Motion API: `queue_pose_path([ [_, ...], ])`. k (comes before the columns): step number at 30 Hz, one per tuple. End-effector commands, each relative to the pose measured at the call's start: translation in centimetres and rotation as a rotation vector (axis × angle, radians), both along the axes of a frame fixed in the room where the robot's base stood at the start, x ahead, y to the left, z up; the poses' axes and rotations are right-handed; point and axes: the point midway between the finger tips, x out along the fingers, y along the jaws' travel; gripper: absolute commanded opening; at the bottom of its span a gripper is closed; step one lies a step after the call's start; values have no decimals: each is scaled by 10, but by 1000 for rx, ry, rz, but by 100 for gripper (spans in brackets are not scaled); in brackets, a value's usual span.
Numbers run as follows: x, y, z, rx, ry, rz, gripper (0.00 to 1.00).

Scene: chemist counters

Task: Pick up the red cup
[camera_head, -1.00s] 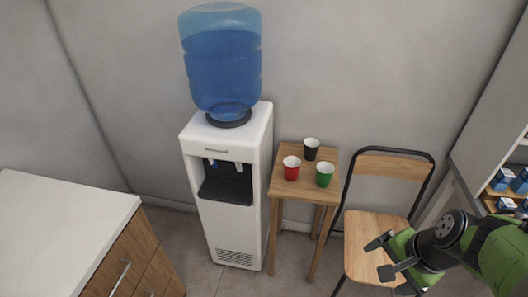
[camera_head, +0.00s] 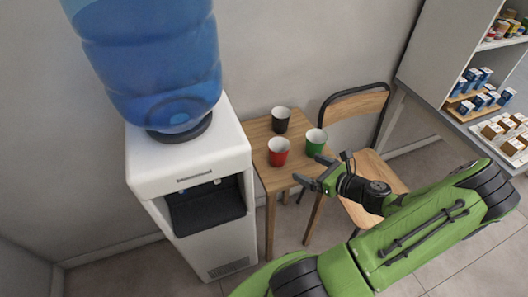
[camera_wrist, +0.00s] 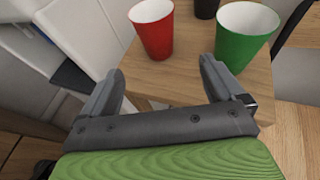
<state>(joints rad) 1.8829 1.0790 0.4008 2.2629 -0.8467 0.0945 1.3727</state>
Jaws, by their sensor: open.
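The red cup (camera_head: 278,152) stands upright on the small wooden table (camera_head: 256,132), at its front left. It is white inside and also shows in the wrist view (camera_wrist: 154,32), ahead of my fingers and slightly above the gap between them. My gripper (camera_head: 306,170) is open and empty, in front of the table and just right of the red cup, apart from it. In the wrist view its two fingers (camera_wrist: 162,82) point towards the table edge. A green cup (camera_head: 315,142) stands right of the red one, close to my right finger's line. A black cup (camera_head: 281,119) stands behind.
A white water dispenser (camera_head: 190,160) with a blue bottle (camera_head: 155,65) stands tall against the table's left side. A wooden chair (camera_head: 357,104) stands at the right. Shelves with small boxes (camera_head: 478,85) are further right.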

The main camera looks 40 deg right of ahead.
Motion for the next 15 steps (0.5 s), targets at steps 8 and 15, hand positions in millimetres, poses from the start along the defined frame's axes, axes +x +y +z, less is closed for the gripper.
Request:
queue_pose_path([
  [8,65,9,-27,-1,1,9,95],
  [15,96,14,-35,-3,1,9,95],
])
